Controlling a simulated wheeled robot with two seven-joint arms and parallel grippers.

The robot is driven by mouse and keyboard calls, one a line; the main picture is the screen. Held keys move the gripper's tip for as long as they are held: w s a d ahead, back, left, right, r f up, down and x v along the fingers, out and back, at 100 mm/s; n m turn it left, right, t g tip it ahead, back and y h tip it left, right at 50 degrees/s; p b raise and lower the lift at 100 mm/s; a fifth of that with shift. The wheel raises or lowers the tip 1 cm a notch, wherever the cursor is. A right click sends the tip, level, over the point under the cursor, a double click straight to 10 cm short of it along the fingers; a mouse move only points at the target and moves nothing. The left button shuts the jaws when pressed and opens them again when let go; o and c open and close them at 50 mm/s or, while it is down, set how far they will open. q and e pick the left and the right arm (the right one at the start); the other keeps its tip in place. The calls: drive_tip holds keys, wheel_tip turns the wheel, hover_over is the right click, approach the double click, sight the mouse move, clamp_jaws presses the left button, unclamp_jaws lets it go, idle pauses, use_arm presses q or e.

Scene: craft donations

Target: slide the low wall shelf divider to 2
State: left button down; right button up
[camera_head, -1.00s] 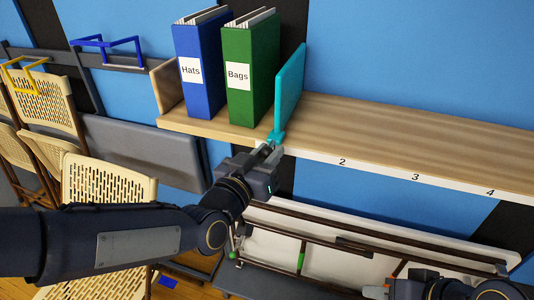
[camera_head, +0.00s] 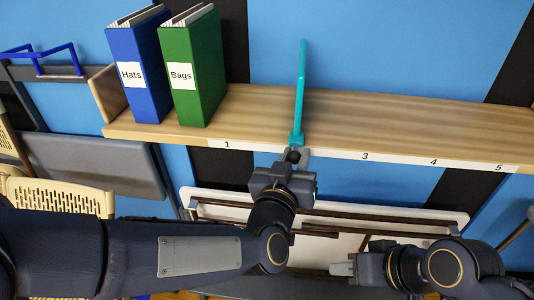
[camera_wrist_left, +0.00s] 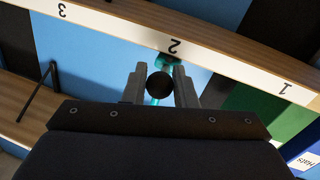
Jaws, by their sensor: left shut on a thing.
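The teal divider (camera_head: 300,85) stands upright on the low wall shelf (camera_head: 390,118), to the right of the binders and apart from them. My left gripper (camera_head: 295,157) is shut on the divider's front handle, whose dark round knob (camera_wrist_left: 159,86) shows between the fingers in the left wrist view. There the divider's teal foot (camera_wrist_left: 170,61) is right at the number 2 (camera_wrist_left: 174,46) on the shelf's front strip. In the head view the gripper and divider hide the 2; 1 and 3 show on either side. My right gripper (camera_head: 343,266) is low at the right, its jaw gap unclear.
A blue Hats binder (camera_head: 140,75) and a green Bags binder (camera_head: 196,70) stand at the shelf's left end. The shelf right of the divider is empty. Folding chairs (camera_head: 60,195) are at the left, and a folded white table (camera_head: 420,212) is below the shelf.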

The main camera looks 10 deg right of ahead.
use_arm(q)
drive_tip(key=shift+r, duration=0.1)
drive_tip(key=c, duration=1.2)
unclamp_jaws()
drive_tip(key=b+v, duration=0.1)
drive_tip(key=v, duration=0.7)
drive_tip(key=shift+w, duration=0.1)
